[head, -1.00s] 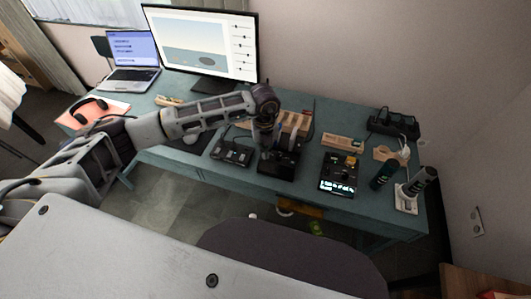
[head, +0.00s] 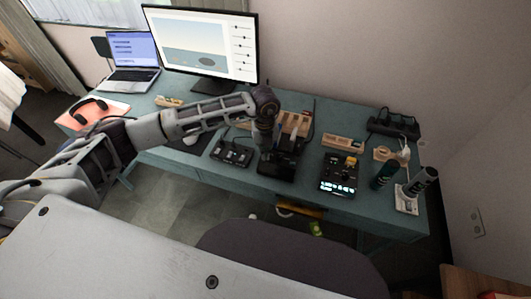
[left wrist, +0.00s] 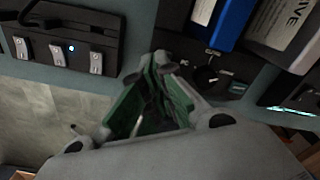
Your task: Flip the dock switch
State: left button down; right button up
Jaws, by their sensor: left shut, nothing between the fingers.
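The black dock (head: 276,168) stands near the front edge of the teal desk, with drives standing in it. In the left wrist view the dock (left wrist: 190,48) lies right of the fingers, with a blue drive (left wrist: 232,20) and a dark grey drive (left wrist: 290,35) in it. A small round dark part (left wrist: 207,75) shows on its face; I cannot tell the switch's position. My left gripper (head: 265,145) points down at the dock, partly hiding it. In the left wrist view my left gripper (left wrist: 162,68) is shut and empty, fingertips close to the dock's edge; contact is unclear.
A black box with several light switches (left wrist: 58,50) lies left of the dock. A lit black device (head: 338,175), a wooden tray (head: 343,141), bottles (head: 384,175) and a power strip (head: 394,123) are to the right. The monitor (head: 207,40) stands behind; a chair (head: 285,255) is in front.

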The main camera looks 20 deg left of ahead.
pick_arm(q)
jog(key=shift+r+p, duration=0.5)
jog(key=shift+r, duration=0.55)
jog(key=shift+r+p, duration=0.7)
jog(key=shift+r, duration=0.5)
jog(key=shift+r+p, duration=0.5)
jog(key=shift+r, duration=0.65)
pick_arm(e)
jog(key=r, duration=0.2)
jog(key=d+r, duration=0.1)
jog(key=shift+s+d+r, duration=0.1)
jog(key=shift+s+r, duration=0.2)
jog(key=shift+r, duration=0.05)
jog(key=shift+w+d, duration=0.1)
jog(key=shift+d, duration=0.15)
jog(key=shift+w, duration=0.2)
